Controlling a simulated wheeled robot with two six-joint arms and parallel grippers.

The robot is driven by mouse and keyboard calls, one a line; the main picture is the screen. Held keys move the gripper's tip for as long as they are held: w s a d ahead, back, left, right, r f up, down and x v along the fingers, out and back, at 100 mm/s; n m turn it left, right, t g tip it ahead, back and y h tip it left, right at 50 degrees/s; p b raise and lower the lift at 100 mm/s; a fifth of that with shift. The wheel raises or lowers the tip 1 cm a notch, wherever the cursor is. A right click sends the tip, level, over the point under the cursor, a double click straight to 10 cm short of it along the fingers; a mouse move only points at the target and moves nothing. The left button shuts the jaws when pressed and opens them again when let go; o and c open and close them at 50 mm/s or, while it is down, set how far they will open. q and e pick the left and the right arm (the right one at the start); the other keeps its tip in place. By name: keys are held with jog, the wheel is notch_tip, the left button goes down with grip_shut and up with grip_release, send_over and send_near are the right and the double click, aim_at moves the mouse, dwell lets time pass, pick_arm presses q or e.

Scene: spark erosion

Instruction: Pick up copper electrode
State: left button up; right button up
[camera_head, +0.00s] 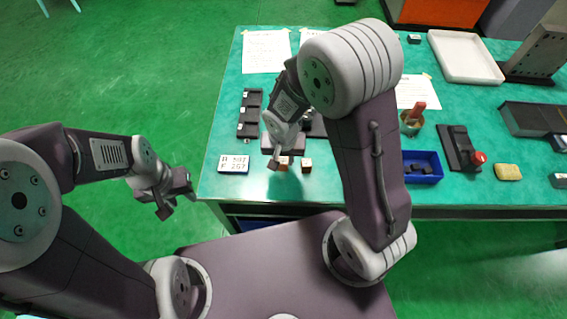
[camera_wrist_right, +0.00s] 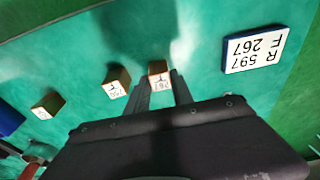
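Several small copper electrode blocks with white labelled faces stand in a row near the table's front edge. In the right wrist view, one copper electrode (camera_wrist_right: 158,69) lies between and just beyond the tips of my right gripper (camera_wrist_right: 162,78). Its label seems to read 267. A second block (camera_wrist_right: 116,83) and a third (camera_wrist_right: 47,106) stand to its left. In the head view, two blocks show (camera_head: 285,162) (camera_head: 307,165), below my right gripper (camera_head: 272,157). Its fingers are apart, with no clear contact on the block. My left gripper (camera_head: 176,206) is open and empty, off the table's left edge.
A number card (camera_head: 233,163) lies left of the blocks. A black slotted rack (camera_head: 250,113) stands behind it. My right arm hides the table's middle. Right of it are a blue bin (camera_head: 426,177), a cup (camera_head: 411,127), and a black fixture (camera_head: 457,148). A white tray (camera_head: 465,57) is at the back.

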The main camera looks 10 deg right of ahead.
aim_at(283, 160)
grip_shut()
jog(key=shift+w+r, duration=0.1)
jog(key=shift+r, duration=0.2)
notch_tip(283, 160, up, 4)
jog(key=shift+r+p, duration=0.1)
jog(key=shift+p, duration=0.5)
jog(key=s+d+r, duration=0.2)
jog(key=d+r, duration=0.1)
jog(key=d, duration=0.2)
jog(key=s+d+r+p, duration=0.1)
jog(key=s+d+r, duration=0.1)
jog(key=d, duration=0.4)
jog(key=shift+r, duration=0.7)
